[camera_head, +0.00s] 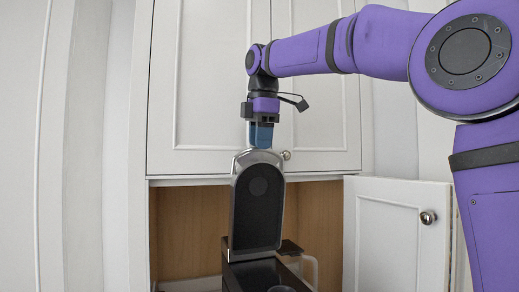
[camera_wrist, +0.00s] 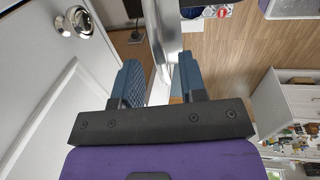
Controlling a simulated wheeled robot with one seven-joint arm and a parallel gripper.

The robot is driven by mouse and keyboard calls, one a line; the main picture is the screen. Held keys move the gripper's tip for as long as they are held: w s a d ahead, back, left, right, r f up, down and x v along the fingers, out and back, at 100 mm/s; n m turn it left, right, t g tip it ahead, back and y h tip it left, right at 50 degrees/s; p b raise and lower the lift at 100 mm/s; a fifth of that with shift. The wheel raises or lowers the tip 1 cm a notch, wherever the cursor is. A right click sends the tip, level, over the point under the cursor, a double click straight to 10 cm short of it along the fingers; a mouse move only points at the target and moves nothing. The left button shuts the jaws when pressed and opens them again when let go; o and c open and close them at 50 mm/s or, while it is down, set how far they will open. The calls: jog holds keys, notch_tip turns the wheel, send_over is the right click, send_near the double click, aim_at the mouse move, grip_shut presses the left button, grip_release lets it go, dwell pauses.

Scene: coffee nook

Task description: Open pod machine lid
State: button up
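The pod machine (camera_head: 262,275) is dark and stands in front of the open cabinet space. Its lid (camera_head: 258,215), black with a chrome rim, stands upright above the body. My gripper (camera_head: 259,146) points down at the top edge of the lid. In the wrist view its two blue fingers (camera_wrist: 160,75) are spread apart. A chrome strip of the lid (camera_wrist: 163,32) shows between and beyond the fingertips. I cannot tell whether a finger touches the rim. The lid hides part of the machine behind it.
White cabinet doors (camera_head: 215,85) are close behind my gripper. A lower cabinet door (camera_head: 395,235) with a round knob stands open at right. A clear container (camera_head: 308,268) is beside the machine. The wrist view shows wooden floor (camera_wrist: 235,50) beyond.

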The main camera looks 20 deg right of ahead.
jog(key=shift+w+f, duration=0.2)
jog(key=shift+f, duration=1)
jog(key=shift+c, duration=0.4)
grip_shut()
jog(key=shift+t, duration=0.5)
jog(key=s, duration=0.2)
jog(key=s+f, duration=0.1)
jog(key=s, duration=0.1)
jog(key=shift+s+f, duration=0.1)
jog(key=shift+s, duration=0.25)
jog(key=shift+o, duration=0.4)
grip_release()
